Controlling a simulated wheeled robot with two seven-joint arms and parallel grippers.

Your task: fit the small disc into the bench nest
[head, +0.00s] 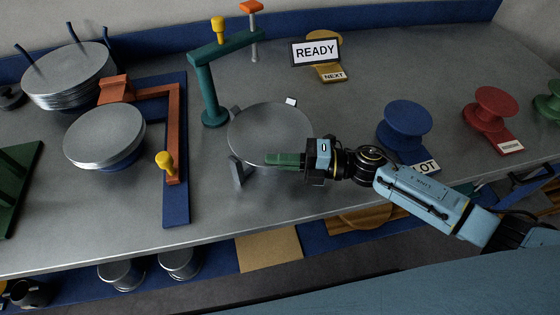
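A round flat grey disc (268,130) lies level at the middle of the bench, between small grey upright brackets (237,172). The brackets look like part of the nest. The disc covers what is under it, so I cannot tell how it is seated. My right gripper (285,160) reaches in from the right. Its green fingers lie over the front right part of the disc. I cannot tell whether they grip its edge or only pass above it. More grey discs are stacked at the left, one stack (68,75) among blue posts and one (104,133) on a blue base. My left gripper is out of view.
A green post with an arm (207,88) stands just behind the disc. An orange arm (174,125) on a blue plate is to the left. A READY sign (315,52) stands behind. Blue (405,122) and red (489,107) spools stand at the right. The front centre-left bench is bare.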

